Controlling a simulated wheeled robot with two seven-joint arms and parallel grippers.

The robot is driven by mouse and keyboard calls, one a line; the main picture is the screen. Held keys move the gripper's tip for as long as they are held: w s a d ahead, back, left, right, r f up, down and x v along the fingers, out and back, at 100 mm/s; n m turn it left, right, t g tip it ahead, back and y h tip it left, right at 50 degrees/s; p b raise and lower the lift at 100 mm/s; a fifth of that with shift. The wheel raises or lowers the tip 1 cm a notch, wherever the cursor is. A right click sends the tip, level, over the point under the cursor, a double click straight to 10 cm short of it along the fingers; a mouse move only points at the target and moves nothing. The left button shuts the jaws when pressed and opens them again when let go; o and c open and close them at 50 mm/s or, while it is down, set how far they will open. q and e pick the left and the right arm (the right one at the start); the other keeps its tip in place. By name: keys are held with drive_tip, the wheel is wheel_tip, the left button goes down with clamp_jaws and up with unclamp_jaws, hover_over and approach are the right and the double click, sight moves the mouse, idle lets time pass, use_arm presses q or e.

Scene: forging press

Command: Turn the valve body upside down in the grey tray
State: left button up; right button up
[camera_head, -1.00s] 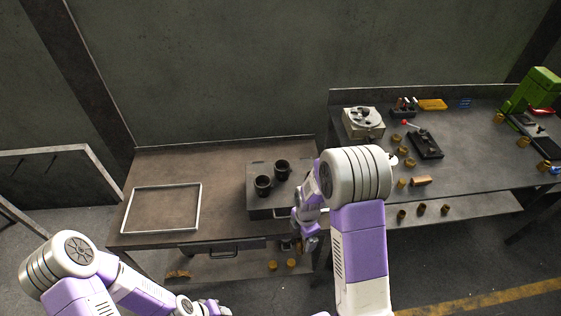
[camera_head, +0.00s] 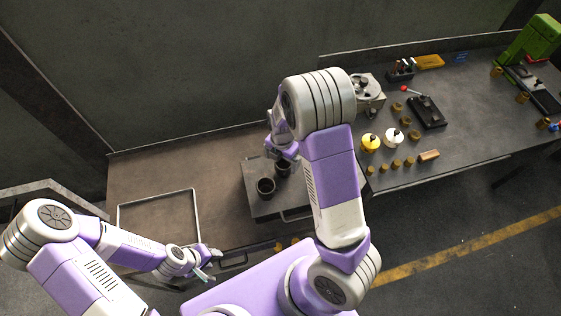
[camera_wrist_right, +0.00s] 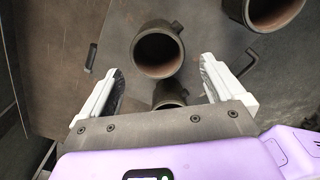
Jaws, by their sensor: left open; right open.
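The nearer valve body (camera_head: 266,187) is clear of my arm; the other valve body (camera_head: 283,168) lies just below my right gripper (camera_head: 284,151). In the right wrist view, a valve body with a small side lug (camera_wrist_right: 158,50) shows between and beyond the open fingers of my right gripper (camera_wrist_right: 160,68). Another valve body (camera_wrist_right: 272,10) shows at the upper right. My right gripper holds nothing. My left gripper (camera_head: 210,258) is open and empty, low before the table.
An empty light-rimmed frame (camera_head: 197,215) lies left on the brown table (camera_head: 140,175). The right bench (camera_head: 460,105) carries several brass parts, a black fixture with a red knob (camera_head: 427,112), and a green press (camera_head: 535,40). Table space between frame and tray is free.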

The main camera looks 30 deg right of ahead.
sight(284, 164)
drive_tip(key=shift+s+d+f, duration=0.1)
drive_tip(key=shift+f, duration=0.5)
drive_tip(key=f, duration=0.2)
drive_tip(key=d+f, duration=0.1)
drive_tip(key=shift+w+f, duration=0.35)
drive_tip(key=shift+w, duration=0.05)
drive_tip(key=shift+f, duration=0.5)
drive_tip(key=shift+w+r, duration=0.1)
drive_tip(key=c, duration=1.4)
